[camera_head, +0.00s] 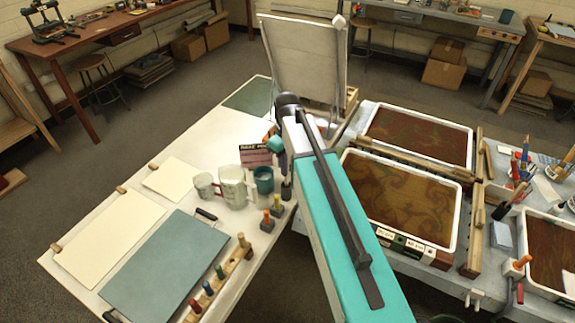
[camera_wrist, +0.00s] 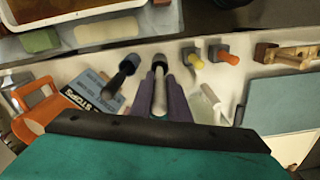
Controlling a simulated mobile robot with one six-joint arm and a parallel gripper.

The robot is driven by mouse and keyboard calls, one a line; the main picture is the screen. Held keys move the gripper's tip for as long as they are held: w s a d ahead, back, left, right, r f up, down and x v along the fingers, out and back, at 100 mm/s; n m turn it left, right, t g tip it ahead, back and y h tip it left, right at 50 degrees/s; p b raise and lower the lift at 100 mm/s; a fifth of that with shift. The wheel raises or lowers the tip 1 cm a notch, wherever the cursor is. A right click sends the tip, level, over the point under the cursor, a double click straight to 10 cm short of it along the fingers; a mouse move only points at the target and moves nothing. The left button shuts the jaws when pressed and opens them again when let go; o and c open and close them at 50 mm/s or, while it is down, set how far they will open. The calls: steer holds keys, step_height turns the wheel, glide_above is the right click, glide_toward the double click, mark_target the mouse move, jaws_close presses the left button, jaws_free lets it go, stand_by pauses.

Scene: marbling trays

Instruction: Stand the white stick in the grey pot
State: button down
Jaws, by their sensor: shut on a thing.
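My gripper (camera_wrist: 161,82) is shut on the white stick (camera_wrist: 159,98), which lies between its two dark purple fingers in the wrist view. In the head view my own arm hides the gripper, the stick and the grey pot.
A dark holder with a black-topped piece (camera_wrist: 122,73) stands close to the left of the fingers. Grey blocks with yellow (camera_wrist: 197,62) and orange (camera_wrist: 230,58) handles stand to the right. Mugs (camera_head: 232,187) and a blue board (camera_head: 165,268) share the white table (camera_head: 215,140).

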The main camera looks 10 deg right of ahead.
steer(key=shift+f+b, duration=0.65)
steer(key=shift+f, duration=0.95)
steer(key=c, duration=1.1)
jaws_free()
steer(key=shift+r+b, duration=1.5)
steer(key=shift+r, duration=5.4)
